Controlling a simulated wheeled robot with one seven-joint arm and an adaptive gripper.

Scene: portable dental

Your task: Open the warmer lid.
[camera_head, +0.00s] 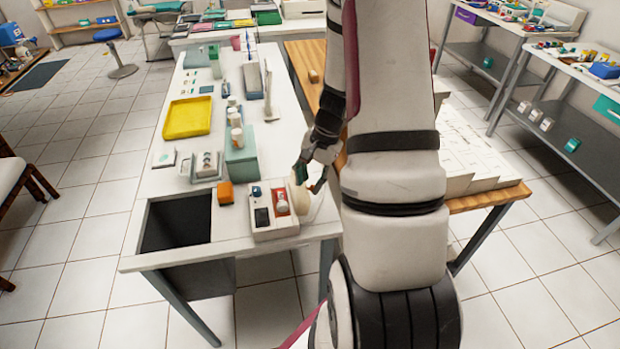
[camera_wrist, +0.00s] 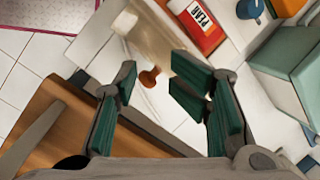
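The warmer (camera_head: 263,233) is a small pale box at the table's front right corner, with dark panels on its left part. A red piece (camera_head: 281,205) with a white end shows uncovered in it; in the wrist view the red piece (camera_wrist: 197,25) carries printed letters. A cream rounded lid (camera_head: 301,198) stands at the box's right side, away from the red piece. In the wrist view the lid (camera_wrist: 145,38) is a beige panel, with an orange-brown knob (camera_wrist: 150,77) near it. My gripper (camera_head: 314,186) is open beside the lid, its green fingers (camera_wrist: 158,82) apart and apparently empty.
An orange block (camera_head: 225,192) and a teal box (camera_head: 241,158) stand left of and behind the warmer. A dark open recess (camera_head: 177,222) lies at the table's front left. A wooden table (camera_head: 490,198) with pale trays stands close on the right.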

